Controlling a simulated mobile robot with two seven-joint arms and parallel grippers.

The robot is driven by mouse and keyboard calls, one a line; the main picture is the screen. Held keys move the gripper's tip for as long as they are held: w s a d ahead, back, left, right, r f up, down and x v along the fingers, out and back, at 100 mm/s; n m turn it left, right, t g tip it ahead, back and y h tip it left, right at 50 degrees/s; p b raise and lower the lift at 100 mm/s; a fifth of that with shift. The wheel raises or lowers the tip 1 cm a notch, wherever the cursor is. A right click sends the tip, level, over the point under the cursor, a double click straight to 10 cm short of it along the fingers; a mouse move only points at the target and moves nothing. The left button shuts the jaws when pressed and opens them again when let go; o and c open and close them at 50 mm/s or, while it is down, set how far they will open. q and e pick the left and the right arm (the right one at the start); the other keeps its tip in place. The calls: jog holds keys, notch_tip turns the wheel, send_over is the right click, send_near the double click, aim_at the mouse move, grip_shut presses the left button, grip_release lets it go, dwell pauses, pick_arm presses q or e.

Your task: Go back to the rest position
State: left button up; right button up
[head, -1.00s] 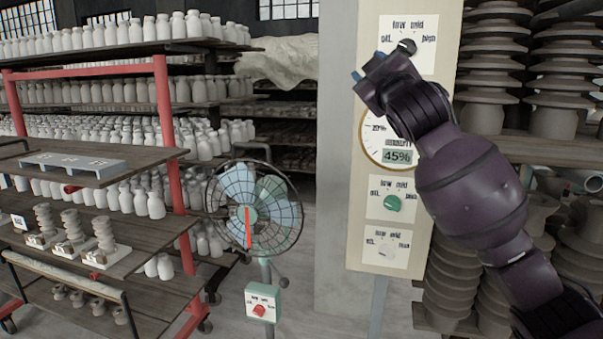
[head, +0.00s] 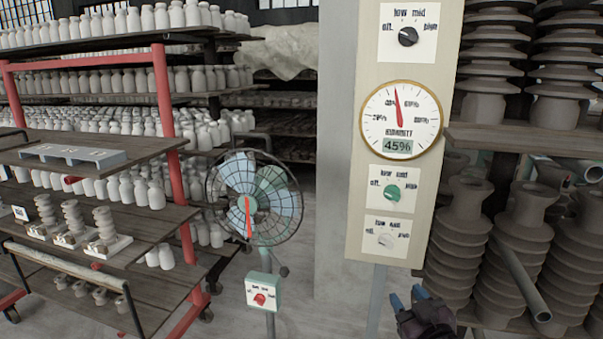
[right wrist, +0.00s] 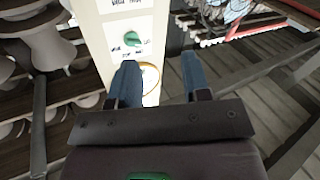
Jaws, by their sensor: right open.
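My right gripper (head: 408,300) is low in the head view, just below the control panel, with its blue fingertips pointing up. In the right wrist view its two blue fingers (right wrist: 160,82) stand apart with nothing between them. The cream control panel (head: 352,215) carries a black knob (head: 408,37) at the top, a round humidity gauge (head: 402,112) reading 45%, a green knob (head: 391,193) and a white knob (head: 386,240). The gripper appears clear of all the knobs. My left gripper is not in view.
A fan (head: 255,200) stands left of the panel, with a switch box (head: 262,292) and red knob on its post. Wooden shelves (head: 95,150) with white bottles fill the left. Ribbed clay pieces (head: 520,240) stack on shelving at the right. Some grey floor (head: 315,310) is free between.

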jog(key=s+d+f+m+g+h, duration=0.1)
jog(key=s+d+f+m+g, duration=0.1)
jog(key=s+f, duration=0.9)
jog(key=s+d+f+m+g+h, duration=0.2)
jog(key=s+d+f+g, duration=0.2)
jog(key=s+f, duration=0.8)
jog(key=shift+s+f+h, duration=0.25)
jog(key=shift+s+h, duration=0.05)
jog(key=shift+s, duration=0.95)
jog(key=shift+d, duration=0.2)
